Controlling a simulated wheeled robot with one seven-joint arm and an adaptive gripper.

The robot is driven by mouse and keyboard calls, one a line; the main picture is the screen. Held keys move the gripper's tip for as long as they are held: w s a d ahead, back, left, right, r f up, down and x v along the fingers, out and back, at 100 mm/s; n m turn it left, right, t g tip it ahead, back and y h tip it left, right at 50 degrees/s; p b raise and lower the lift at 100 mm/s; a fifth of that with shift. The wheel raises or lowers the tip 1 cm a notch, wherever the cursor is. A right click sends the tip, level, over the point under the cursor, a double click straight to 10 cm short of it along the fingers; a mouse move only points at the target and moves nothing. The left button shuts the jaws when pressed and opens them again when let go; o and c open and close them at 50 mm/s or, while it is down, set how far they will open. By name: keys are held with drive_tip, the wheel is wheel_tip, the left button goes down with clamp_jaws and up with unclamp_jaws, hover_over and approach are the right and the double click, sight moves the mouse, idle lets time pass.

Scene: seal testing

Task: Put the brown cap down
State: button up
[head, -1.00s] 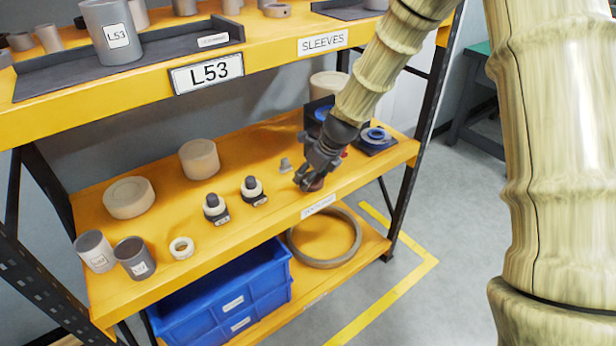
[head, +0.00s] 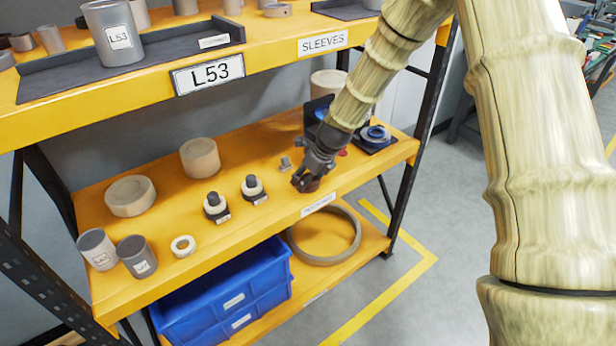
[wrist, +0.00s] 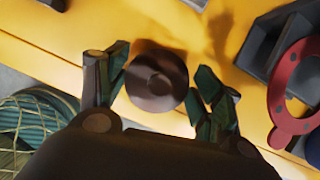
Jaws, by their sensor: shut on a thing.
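The brown cap (wrist: 157,79) is a dark brown round piece with a raised round centre, seen from above in the wrist view. My gripper (wrist: 158,84) has a green-padded finger on each side of it and is shut on it. In the head view my gripper (head: 306,186) is low over the front right part of the yellow middle shelf (head: 240,226), near the front edge. The cap shows there only as a small dark patch (head: 313,186), mostly hidden by the fingers. I cannot tell whether it touches the shelf.
A small grey fitting (head: 286,164) lies just left of my gripper. A red ring (wrist: 290,80) and a dark holder are close on the right. Two dark posts with pale rings (head: 253,188) stand further left.

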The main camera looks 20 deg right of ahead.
drive_tip(key=shift+f, duration=0.15)
drive_tip(key=o, duration=0.9)
drive_tip(key=shift+v, duration=6.15)
drive_tip(key=shift+w, duration=0.15)
